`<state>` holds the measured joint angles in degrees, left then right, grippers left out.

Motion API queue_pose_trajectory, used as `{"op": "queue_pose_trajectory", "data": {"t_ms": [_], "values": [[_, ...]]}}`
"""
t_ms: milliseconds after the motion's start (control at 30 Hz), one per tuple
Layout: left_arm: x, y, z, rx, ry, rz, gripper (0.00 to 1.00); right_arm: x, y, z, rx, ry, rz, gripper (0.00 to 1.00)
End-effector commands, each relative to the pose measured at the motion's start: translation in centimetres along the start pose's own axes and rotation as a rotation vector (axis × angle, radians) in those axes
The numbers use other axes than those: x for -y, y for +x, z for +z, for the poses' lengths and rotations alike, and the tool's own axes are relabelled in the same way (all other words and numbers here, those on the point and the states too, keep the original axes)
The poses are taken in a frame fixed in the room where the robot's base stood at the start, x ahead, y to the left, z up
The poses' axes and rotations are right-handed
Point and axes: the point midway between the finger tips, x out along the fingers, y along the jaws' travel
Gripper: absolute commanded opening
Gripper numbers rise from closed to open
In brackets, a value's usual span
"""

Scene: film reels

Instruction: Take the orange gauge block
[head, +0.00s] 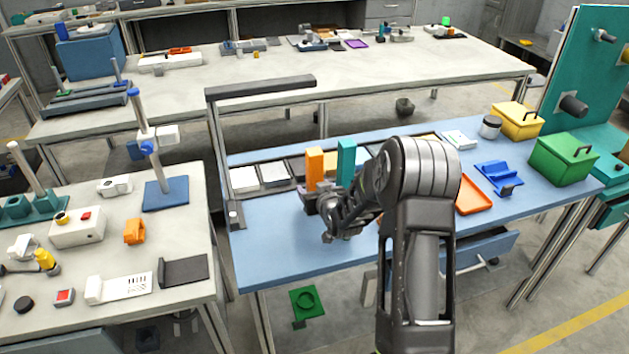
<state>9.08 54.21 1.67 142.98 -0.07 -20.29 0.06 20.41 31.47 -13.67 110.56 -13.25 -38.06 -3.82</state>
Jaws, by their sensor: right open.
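The orange gauge block (315,165) stands upright on the blue-topped bench, left of the similar teal block (346,158). My right gripper (322,197) is at the foot of the orange block, in front of it in this view, and its jaws are open. The lower end of the orange block is hidden by the gripper, so I cannot tell whether the fingers are around it or only beside it. My right arm covers part of the bench to the right of the blocks. My left gripper is out of view.
A dark lamp frame (260,86) rises at the bench's left end. Grey-white plates (243,179) lie left of the blocks. An orange tray (474,194), a blue holder (499,178), a green box (563,158) and a yellow box (517,121) stand right. The front left bench top is clear.

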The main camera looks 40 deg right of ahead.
Motion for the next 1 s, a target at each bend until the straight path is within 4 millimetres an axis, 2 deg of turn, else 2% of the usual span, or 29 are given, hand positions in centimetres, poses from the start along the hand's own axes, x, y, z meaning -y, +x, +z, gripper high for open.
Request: {"op": "queue_pose_trajectory", "data": {"t_ms": [167, 900, 1000], "values": [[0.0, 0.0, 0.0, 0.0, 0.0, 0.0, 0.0, 0.0, -0.01, -0.01, 0.0, 0.0, 0.0, 0.6], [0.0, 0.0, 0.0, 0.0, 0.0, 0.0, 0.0, 0.01, -0.02, -0.01, 0.0, 0.0, 0.0, 0.0], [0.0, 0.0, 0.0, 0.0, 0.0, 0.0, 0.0, 0.01, -0.01, -0.01, 0.0, 0.0, 0.0, 0.0]]}}
